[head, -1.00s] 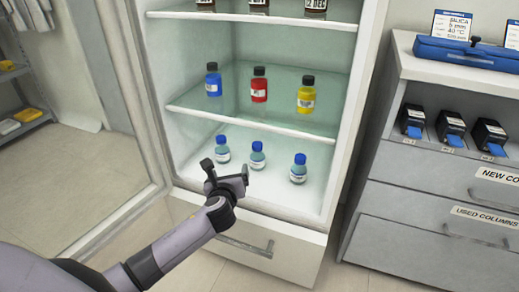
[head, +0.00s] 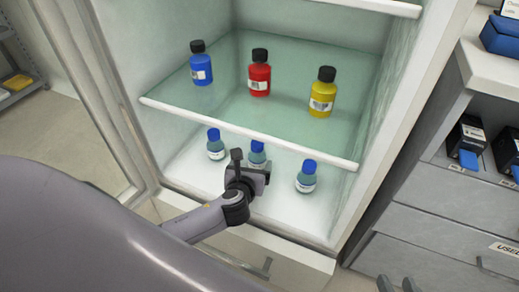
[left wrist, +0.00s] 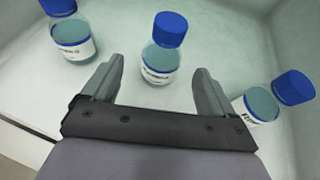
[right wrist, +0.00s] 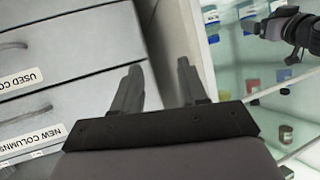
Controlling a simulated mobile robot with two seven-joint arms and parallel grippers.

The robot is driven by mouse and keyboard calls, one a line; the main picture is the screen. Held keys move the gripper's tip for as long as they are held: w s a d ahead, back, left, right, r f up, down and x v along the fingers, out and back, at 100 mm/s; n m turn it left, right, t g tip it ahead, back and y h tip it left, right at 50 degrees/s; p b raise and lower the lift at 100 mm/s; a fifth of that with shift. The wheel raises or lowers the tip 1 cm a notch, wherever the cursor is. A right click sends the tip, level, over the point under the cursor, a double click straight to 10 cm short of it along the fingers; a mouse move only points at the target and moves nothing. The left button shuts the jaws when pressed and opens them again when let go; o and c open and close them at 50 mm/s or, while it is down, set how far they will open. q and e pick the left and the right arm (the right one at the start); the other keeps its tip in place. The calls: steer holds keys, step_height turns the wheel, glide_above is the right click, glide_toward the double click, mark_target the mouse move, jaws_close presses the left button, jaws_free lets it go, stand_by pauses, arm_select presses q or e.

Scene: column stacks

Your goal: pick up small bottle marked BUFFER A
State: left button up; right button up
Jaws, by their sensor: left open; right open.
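Three small bottles with blue caps stand on the fridge's bottom level: a left one (head: 215,145), a middle one (head: 258,152) and a right one (head: 306,178). Their labels are too small or blurred to read, so I cannot tell which is BUFFER A. My left gripper (head: 250,168) is open in front of the middle bottle and partly hides it. In the left wrist view the middle bottle (left wrist: 160,62) stands upright just beyond the open, empty fingers. The left bottle (left wrist: 74,38) and right bottle (left wrist: 263,104) flank it. My right gripper (right wrist: 158,68) is open and empty, near the drawers.
A glass shelf (head: 245,132) above the small bottles carries a blue bottle (head: 201,68), a red bottle (head: 259,78) and a yellow bottle (head: 321,98). The fridge's right wall (head: 400,110) bounds the space. A drawer cabinet (head: 430,245) stands to the right.

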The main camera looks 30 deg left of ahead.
mark_target(256, 159)
arm_select(q)
steer(key=shift+b+x, duration=0.5)
steer(key=shift+x, duration=0.45)
steer(key=b+x, duration=0.1)
steer(key=x, duration=0.1)
steer(key=b+x, duration=0.1)
steer(key=shift+w+d+f+b, duration=0.1)
steer(key=shift+w+f+b, duration=0.25)
steer(key=shift+f, duration=0.1)
steer(key=shift+w+f, duration=0.1)
steer(key=shift+w, duration=0.45)
steer(key=c, duration=1.2)
arm_select(e)
steer(key=a, duration=0.1)
steer(key=a+y, duration=0.1)
steer(key=w+a+f+y, duration=0.1)
steer(key=shift+a+m, duration=0.1)
steer(key=shift+m, duration=0.2)
steer(key=shift+r, duration=0.15)
